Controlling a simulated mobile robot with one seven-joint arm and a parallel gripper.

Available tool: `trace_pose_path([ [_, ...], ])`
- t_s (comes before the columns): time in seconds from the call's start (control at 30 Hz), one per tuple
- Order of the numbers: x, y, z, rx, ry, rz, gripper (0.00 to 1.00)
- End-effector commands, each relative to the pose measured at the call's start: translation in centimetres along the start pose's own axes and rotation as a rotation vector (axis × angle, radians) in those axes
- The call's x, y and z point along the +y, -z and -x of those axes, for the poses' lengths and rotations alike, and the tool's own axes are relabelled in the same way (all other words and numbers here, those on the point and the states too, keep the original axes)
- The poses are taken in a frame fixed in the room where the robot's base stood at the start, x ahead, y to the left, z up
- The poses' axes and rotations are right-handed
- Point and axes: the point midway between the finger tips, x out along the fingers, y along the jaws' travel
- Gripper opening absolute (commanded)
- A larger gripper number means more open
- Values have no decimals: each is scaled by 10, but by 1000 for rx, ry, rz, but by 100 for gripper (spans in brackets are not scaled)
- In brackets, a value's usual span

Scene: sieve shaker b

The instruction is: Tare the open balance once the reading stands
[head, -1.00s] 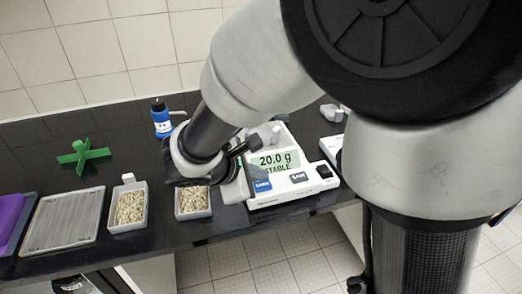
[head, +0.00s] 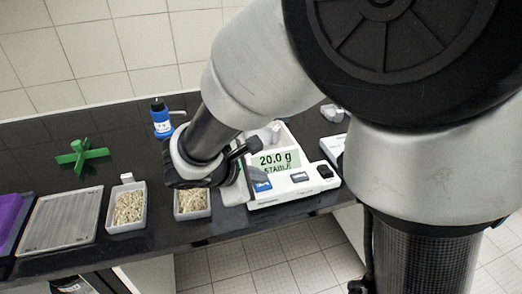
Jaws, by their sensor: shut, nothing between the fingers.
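The open balance (head: 283,200) is a white instrument near the front edge of the black bench. Its green display (head: 272,161) reads 20.0 g with STABLE below it. On its front panel are a blue button (head: 262,185), a grey button (head: 299,177) and a black knob or button (head: 323,171); the lettering is too small to read surely. My gripper (head: 236,187) is shut and empty at the balance's left side, close to the blue button. My arm hides much of it and part of the pan area; I cannot tell whether it touches the balance.
Two trays of pale grains, one left (head: 128,207) and one (head: 193,202) under my wrist, stand left of the balance. Further left are a flat grey tray (head: 62,219), a purple item (head: 8,216) and a green cross-shaped piece (head: 82,156). A blue bottle (head: 161,119) stands behind.

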Motion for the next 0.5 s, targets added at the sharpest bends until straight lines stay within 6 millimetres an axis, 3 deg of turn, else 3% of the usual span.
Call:
trace_pose_path([
  [0.5,-3,3,-5,0,0,0,0],
])
